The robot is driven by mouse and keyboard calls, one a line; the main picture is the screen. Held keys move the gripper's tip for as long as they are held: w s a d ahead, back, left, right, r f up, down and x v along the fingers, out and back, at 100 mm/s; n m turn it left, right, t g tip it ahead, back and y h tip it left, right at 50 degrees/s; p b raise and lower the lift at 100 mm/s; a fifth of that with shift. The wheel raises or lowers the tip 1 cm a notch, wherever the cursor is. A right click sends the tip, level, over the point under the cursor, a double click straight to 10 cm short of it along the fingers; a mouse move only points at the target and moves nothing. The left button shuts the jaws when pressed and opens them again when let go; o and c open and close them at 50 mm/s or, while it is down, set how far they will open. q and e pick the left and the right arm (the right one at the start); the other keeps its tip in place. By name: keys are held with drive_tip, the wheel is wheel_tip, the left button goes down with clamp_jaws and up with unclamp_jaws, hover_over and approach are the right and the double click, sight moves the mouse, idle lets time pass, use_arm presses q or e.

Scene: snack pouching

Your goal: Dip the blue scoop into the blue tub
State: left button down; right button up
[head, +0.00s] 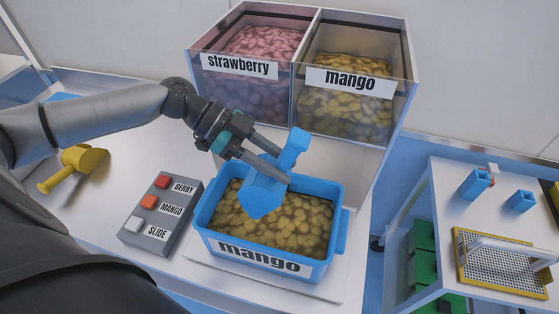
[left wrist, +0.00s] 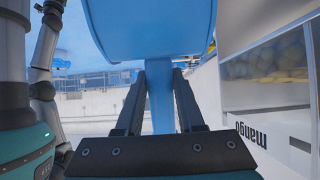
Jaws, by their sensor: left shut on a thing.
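The blue tub (head: 340,215) with a "mango" label stands on the table, filled with yellow mango pieces (head: 300,225). My left gripper (head: 277,172) is over the tub and shut on the blue scoop (head: 264,195). The scoop is tilted, with its bowl low over the left part of the mango pieces. I cannot tell whether its tip touches them. In the left wrist view the scoop's handle (left wrist: 161,100) stands between the two fingers, with its bowl (left wrist: 150,28) filling the top. My right gripper is not in view.
A clear two-part bin (head: 297,95) marked strawberry and mango stands behind the tub. A grey button box (head: 160,215) sits left of the tub, and a yellow scoop (head: 78,163) lies farther left. A side table (head: 500,218) with a yellow basket (head: 500,262) is at right.

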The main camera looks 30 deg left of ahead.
sight(278, 185)
use_arm(q)
wheel_tip(278, 185, down, 6)
drive_tip(key=b, duration=0.5)
drive_tip(key=shift+a+f, duration=0.15)
drive_tip(key=shift+y, duration=0.6)
drive_tip(key=a+f+b, duration=0.2)
drive_tip(key=f, duration=0.1)
drive_tip(key=a+f+b, duration=0.1)
drive_tip(key=b, duration=0.1)
drive_tip(key=shift+s+a+f, duration=0.1)
drive_tip(key=shift+s+f, duration=0.25)
drive_tip(key=shift+w+d+f+g+y, duration=0.15)
drive_tip(key=shift+d+f+g+y, duration=0.25)
drive_tip(key=shift+d+f+y, duration=0.35)
drive_tip(key=w+d+g+y+p, duration=0.2)
drive_tip(key=d+y+p, duration=0.5)
drive_tip(key=p, duration=0.6)
wheel_tip(278, 185, up, 10)
drive_tip(key=d+y+p, duration=0.1)
drive_tip(key=y, duration=0.1)
drive_tip(key=shift+d+p, duration=0.25)
drive_tip(key=shift+p, duration=0.1)
